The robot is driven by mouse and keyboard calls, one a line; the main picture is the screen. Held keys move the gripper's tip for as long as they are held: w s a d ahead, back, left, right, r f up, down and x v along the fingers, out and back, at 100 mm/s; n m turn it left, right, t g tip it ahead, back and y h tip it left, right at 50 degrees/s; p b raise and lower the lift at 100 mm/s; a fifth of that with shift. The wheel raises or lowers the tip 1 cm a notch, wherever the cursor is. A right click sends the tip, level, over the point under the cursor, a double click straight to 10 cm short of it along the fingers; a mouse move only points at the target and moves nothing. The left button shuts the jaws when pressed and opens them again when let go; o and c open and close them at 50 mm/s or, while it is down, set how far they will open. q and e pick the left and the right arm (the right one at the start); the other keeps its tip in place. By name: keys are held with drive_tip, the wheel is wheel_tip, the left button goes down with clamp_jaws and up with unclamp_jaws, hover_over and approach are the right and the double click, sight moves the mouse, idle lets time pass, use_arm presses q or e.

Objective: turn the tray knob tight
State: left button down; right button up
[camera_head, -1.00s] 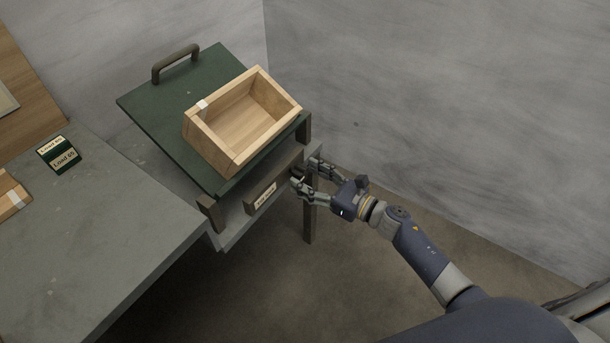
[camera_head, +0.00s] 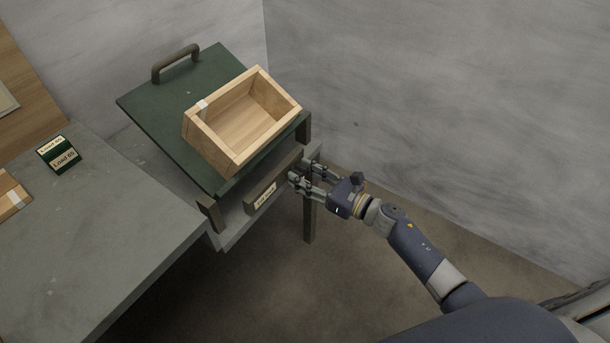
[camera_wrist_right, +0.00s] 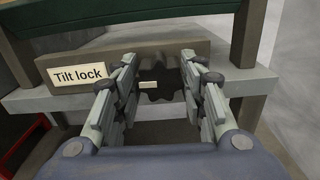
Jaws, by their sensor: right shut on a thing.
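The tray (camera_head: 160,110) is a dark green tilted board with a handle at its upper edge. An open wooden crate (camera_head: 205,151) rests on it. The tray knob (camera_wrist_right: 158,84) is dark and lobed, with a small pale mark, on a brown bar labelled "Tilt lock" (camera_wrist_right: 78,75). My right gripper (camera_head: 302,170) is at the right end of this bar. In the wrist view its fingers (camera_wrist_right: 158,83) stand on either side of the knob and are shut on it. The fingers hide the knob in the head view. My left gripper is not in view.
A grey table (camera_head: 110,230) stands at the left with a green "Load 65" block (camera_head: 62,158) and a wooden piece (camera_head: 10,196) on it. A brown post (camera_head: 309,215) stands below my right gripper. Grey walls close the back and right.

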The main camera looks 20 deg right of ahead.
drive_tip(key=m, duration=0.7)
drive_tip(key=shift+p, duration=0.35)
drive_tip(key=shift+m, duration=0.4)
drive_tip(key=shift+m+p, duration=0.3)
drive_tip(key=shift+m, duration=0.6)
drive_tip(key=m+p, duration=0.1)
drive_tip(key=m, duration=0.3)
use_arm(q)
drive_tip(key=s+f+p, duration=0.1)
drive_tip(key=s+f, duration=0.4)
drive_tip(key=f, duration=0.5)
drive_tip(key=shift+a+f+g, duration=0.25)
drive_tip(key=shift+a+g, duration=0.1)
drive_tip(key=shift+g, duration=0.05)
use_arm(e)
drive_tip(key=shift+m, duration=2.1)
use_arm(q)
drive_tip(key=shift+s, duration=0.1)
